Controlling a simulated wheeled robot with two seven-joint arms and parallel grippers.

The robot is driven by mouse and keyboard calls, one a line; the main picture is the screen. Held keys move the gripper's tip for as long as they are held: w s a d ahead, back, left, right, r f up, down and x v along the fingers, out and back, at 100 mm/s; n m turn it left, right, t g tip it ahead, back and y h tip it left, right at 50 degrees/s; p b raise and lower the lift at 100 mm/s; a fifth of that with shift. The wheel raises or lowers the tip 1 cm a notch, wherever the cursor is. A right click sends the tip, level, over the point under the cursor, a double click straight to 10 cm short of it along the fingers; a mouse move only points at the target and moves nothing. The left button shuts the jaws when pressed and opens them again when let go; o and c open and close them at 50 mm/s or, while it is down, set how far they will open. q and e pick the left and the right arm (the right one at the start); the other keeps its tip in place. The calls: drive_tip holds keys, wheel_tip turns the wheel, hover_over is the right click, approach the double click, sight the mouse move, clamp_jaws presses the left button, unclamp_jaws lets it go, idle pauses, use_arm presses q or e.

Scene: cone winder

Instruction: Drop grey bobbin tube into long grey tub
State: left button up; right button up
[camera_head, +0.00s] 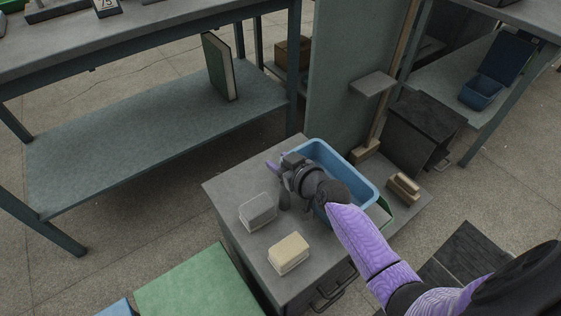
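My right arm comes in from the lower right, and my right gripper (283,178) is over the grey cabinet top at the left side of a blue tub (366,180). The wrist hides most of the tub's inside and the near part of its rim. A small purple piece shows at the gripper's far end; whether the fingers are apart or hold anything cannot be made out. I cannot make out a grey bobbin tube or a long grey tub. My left gripper is not in view.
A light grey block (258,211) and a cream block (289,254) lie on the grey cabinet (222,187). A tan block (403,189) sits right of the tub. A green book (219,67) stands on the bench's lower shelf. A dark box (422,128) stands behind right.

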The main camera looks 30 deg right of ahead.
drive_tip(key=shift+o, duration=0.9)
